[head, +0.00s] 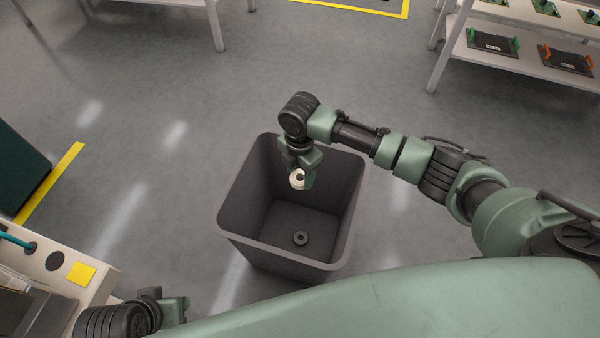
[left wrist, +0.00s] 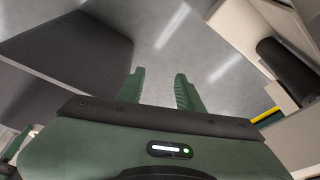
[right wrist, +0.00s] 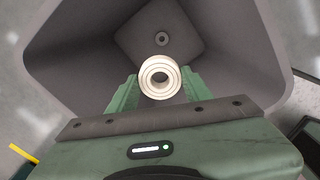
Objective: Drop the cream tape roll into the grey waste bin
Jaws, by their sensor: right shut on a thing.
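The cream tape roll (head: 297,179) is held between the fingers of my right gripper (head: 304,172), over the open grey waste bin (head: 238,190). In the right wrist view the cream tape roll (right wrist: 159,77) sits between the two green fingers, with the bin's inside (right wrist: 100,60) beyond it. A dark ring-shaped thing (head: 300,238) lies on the bin's floor. My left gripper (left wrist: 160,92) is open and empty, with its fingers apart; in the left wrist view the bin's outer side (left wrist: 70,60) is to its left.
A shelf trolley (head: 490,58) with dark trays stands at the top right. A light-coloured unit with a yellow square (head: 80,274) is at the lower left. A dark green cabinet (head: 20,170) stands at the left edge. Grey floor around the bin is clear.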

